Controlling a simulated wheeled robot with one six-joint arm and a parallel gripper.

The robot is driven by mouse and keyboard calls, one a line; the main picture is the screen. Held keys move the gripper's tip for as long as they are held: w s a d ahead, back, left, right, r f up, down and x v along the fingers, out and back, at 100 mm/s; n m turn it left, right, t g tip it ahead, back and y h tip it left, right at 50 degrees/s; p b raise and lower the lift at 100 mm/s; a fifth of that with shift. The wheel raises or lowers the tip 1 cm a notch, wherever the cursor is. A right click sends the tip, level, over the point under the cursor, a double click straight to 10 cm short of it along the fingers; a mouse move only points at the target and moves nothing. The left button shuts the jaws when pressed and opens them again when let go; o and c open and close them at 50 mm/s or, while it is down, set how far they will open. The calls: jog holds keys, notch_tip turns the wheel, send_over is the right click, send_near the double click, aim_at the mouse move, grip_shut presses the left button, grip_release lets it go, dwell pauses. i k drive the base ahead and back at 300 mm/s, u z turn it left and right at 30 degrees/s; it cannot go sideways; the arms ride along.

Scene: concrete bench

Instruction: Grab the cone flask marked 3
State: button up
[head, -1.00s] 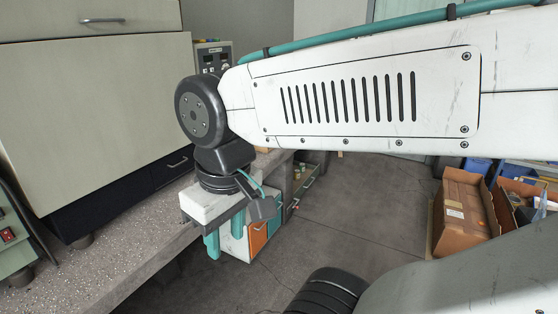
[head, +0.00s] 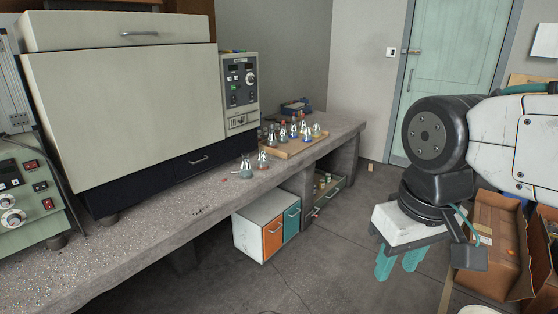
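Several small cone flasks (head: 283,134) with coloured contents stand in a wooden tray (head: 300,150) towards the far end of the concrete bench. Two more flasks stand outside it on the bench, one at the left (head: 246,168) and one just right of it (head: 263,160). The flasks are too small for any number to be read, so I cannot tell which is marked 3. My gripper (head: 400,263) hangs over the floor at the right, well apart from the bench and the flasks. Its two teal fingers point down with an empty gap between them.
A large cream oven-like cabinet (head: 125,110) stands on the bench (head: 130,235), with a control box (head: 239,90) beside it. An orange and teal drawer unit (head: 264,225) is under the bench. Cardboard boxes (head: 497,235) are at the right. The floor between is clear.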

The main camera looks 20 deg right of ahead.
aim_at(263, 165)
jog(key=z, duration=0.65)
jog(key=i, duration=0.85)
jog(key=z, duration=0.4)
jog(key=i, duration=1.4)
jog(key=u, duration=1.3)
jog(key=i, duration=0.45)
jog(key=u, duration=0.4)
